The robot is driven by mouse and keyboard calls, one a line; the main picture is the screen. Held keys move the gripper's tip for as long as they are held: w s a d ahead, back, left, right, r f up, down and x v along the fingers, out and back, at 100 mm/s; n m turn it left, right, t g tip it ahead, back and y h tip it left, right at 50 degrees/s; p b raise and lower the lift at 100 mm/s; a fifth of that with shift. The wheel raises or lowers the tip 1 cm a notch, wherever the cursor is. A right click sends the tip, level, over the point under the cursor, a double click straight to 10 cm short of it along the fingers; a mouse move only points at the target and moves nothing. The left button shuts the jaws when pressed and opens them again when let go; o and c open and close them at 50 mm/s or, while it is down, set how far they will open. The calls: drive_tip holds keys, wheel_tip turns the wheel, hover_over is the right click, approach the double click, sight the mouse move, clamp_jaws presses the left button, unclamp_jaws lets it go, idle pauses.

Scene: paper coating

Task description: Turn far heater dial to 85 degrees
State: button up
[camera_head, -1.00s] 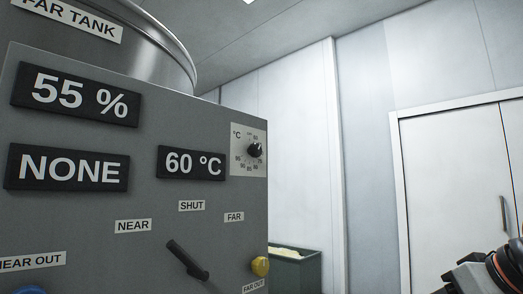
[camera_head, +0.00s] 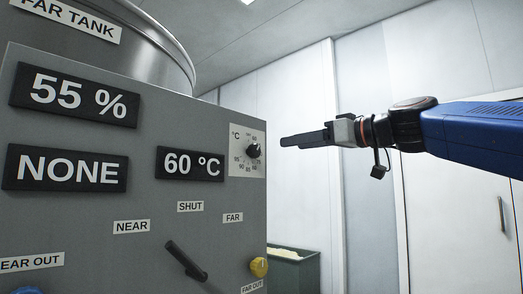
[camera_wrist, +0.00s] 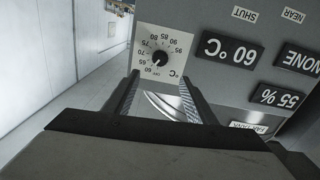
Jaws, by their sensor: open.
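The far heater dial (camera_head: 253,150) is a small black knob on a white scale plate (camera_head: 236,168) at the right edge of the grey panel. The display (camera_head: 190,163) beside it reads 60 °C. My gripper (camera_head: 283,141) is in front of the panel, to the right of the dial in the head view, with a gap between. In the wrist view the scene is upside down; the dial (camera_wrist: 159,58) lies just beyond my open fingers (camera_wrist: 158,85), and nothing is between them.
Other panel displays read 55 % (camera_head: 75,95) and NONE (camera_head: 66,168). A black lever (camera_head: 186,260) and a yellow knob (camera_head: 259,267) are lower on the panel. A dark bin (camera_head: 300,270) stands behind it.

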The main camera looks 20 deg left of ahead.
sight(257, 150)
drive_tip(key=x, duration=1.3)
drive_tip(key=shift+a, duration=0.1)
drive_tip(key=c, duration=1)
